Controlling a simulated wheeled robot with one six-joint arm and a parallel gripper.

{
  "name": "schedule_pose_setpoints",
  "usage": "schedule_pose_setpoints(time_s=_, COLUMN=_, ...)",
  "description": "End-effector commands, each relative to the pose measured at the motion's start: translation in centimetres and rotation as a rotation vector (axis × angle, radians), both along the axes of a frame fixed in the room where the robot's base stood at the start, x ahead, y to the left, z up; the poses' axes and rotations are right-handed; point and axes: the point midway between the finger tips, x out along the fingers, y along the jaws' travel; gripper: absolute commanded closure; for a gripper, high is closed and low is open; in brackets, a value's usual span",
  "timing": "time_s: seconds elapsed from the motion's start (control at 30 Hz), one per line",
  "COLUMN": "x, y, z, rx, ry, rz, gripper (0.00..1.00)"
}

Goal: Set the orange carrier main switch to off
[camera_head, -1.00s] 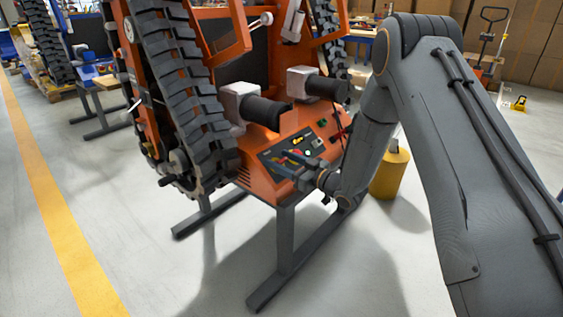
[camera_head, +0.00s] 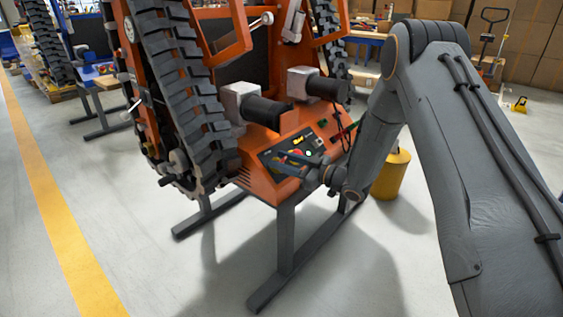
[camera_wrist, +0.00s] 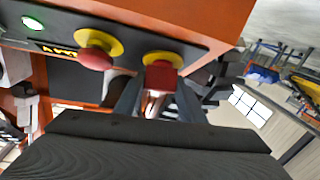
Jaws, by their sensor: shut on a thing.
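The orange carrier (camera_head: 262,182) stands on grey legs, with a dark control panel on its sloping front. In the wrist view, the main switch is a red block-shaped handle (camera_wrist: 161,77) on a yellow round plate (camera_wrist: 160,57). My gripper (camera_wrist: 157,98) has one finger on each side of this handle and is shut on it. In the head view my gripper (camera_head: 283,160) reaches the panel's lower left part from the right and covers the switch. The switch's position marks cannot be read.
A red mushroom button on a yellow plate (camera_wrist: 96,52) sits close beside the switch. A lit green lamp (camera_wrist: 33,23) and a small yellow display are farther along. Black cylinders (camera_head: 265,111) jut out above the panel. A yellow bin (camera_head: 391,175) stands behind my arm.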

Motion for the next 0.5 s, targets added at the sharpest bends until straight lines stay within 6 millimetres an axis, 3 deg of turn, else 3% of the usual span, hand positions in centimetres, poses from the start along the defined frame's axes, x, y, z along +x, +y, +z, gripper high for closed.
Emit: schedule_pose_setpoints(time_s=0.5, x=0.25, y=-0.21, z=-0.06, rx=-0.193, ry=-0.248, rz=0.369, gripper=0.86)
